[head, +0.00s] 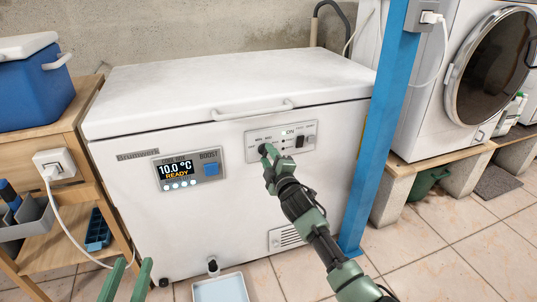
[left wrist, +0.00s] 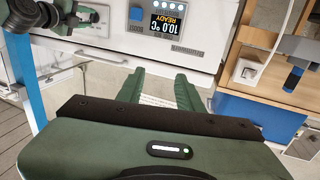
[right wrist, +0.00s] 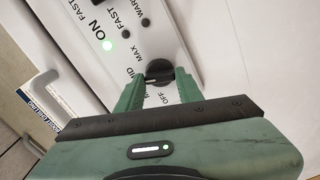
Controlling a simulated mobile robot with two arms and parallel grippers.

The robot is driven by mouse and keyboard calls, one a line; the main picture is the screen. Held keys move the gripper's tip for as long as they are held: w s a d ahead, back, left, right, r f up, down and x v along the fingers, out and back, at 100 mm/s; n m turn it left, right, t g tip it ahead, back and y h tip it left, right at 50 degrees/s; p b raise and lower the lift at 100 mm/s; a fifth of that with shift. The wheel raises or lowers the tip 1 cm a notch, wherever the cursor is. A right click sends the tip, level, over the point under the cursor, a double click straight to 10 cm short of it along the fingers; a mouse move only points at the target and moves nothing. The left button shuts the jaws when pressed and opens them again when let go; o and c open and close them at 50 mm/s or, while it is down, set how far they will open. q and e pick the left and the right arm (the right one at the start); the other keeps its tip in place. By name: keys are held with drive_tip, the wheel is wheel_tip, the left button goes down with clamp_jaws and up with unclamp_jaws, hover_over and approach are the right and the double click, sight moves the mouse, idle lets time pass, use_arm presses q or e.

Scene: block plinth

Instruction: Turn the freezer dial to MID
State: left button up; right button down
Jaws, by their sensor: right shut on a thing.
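The white chest freezer (head: 230,105) stands against the wall, with a grey control panel (head: 281,140) on its front. The black freezer dial (right wrist: 158,72) shows in the right wrist view, with MAX, MID, MIN and OFF printed around it. I cannot clearly tell which label its pointer faces. My right gripper (head: 268,155) is at the panel's left end, its fingers (right wrist: 159,92) shut on the dial from both sides. In the head view the gripper mostly hides the dial. My left gripper (head: 126,282) is open and empty, low in front of the freezer; its parted fingers show in the left wrist view (left wrist: 158,85).
A display (head: 175,171) reads 10.0 °C READY, beside a blue BOOST button (head: 211,169). A blue post (head: 376,130) stands right of the freezer. A wooden shelf (head: 60,150) is at left; a tray (head: 220,289) lies on the floor.

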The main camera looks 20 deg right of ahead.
use_arm(q)
drive_tip(key=shift+s+a+f+g, duration=0.1)
drive_tip(key=shift+f+g, duration=0.2)
drive_tip(key=shift+f, duration=0.2)
drive_tip(key=shift+s+a+f+g, duration=0.1)
drive_tip(key=shift+f+g, duration=0.2)
drive_tip(key=shift+f, duration=0.15)
use_arm(e)
drive_tip(key=shift+m, duration=0.4)
drive_tip(key=c, duration=0.9)
unclamp_jaws()
drive_tip(key=shift+s, duration=0.1)
use_arm(q)
drive_tip(key=s+a+f+g+y+p, duration=0.2)
drive_tip(key=s+f+g, duration=0.3)
drive_tip(key=f, duration=0.5)
drive_tip(key=shift+s+a+g+p, duration=0.35)
drive_tip(key=shift+a+g, duration=0.1)
drive_tip(key=shift+g, duration=0.35)
use_arm(e)
drive_tip(key=s, duration=0.7)
drive_tip(key=shift+s+d, duration=0.15)
drive_tip(key=shift+s, duration=0.15)
